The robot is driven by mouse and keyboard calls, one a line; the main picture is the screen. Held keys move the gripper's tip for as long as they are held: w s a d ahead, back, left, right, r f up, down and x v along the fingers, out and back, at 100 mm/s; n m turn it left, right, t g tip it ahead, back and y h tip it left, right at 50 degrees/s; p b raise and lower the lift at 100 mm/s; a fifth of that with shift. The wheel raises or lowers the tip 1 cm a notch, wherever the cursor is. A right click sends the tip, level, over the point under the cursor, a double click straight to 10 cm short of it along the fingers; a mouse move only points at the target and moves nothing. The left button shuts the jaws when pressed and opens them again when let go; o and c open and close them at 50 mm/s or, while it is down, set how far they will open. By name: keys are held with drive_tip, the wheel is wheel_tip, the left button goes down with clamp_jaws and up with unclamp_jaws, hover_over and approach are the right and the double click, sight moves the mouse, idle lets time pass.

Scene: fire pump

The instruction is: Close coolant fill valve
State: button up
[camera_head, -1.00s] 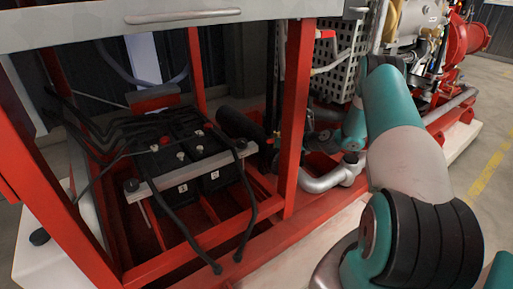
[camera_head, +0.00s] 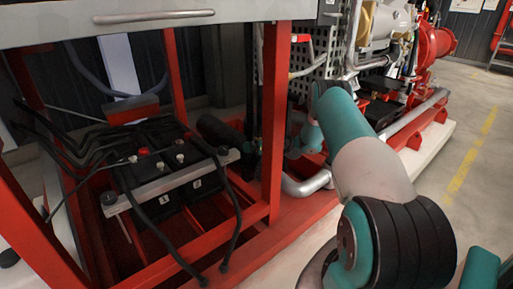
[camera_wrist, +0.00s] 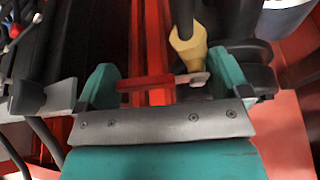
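In the wrist view, a valve with a red lever handle (camera_wrist: 147,83) and a yellow fitting (camera_wrist: 188,45) sits just ahead of my gripper (camera_wrist: 163,82). The red handle lies crosswise in the picture, between my two teal fingers. The fingers are wide apart, and I see no clear grip on the handle; whether its right end touches the right finger I cannot tell.
A red steel frame (camera_head: 273,120) stands close on the left, around black batteries (camera_head: 180,165) with loose cables. A silver pipe (camera_head: 308,184) runs low beside my arm. A red pump (camera_head: 433,45) is at the back right. Open floor (camera_head: 455,160) lies to the right.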

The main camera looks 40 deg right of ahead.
drive_tip(key=c, duration=0.8)
drive_tip(key=shift+a+f+n+h+p, duration=0.15)
drive_tip(key=shift+n+h+p, duration=0.25)
drive_tip(key=shift+n, duration=0.2)
drive_tip(key=shift+f+n+h, duration=0.3)
drive_tip(key=shift+n+h, duration=0.2)
drive_tip(key=o, duration=1)
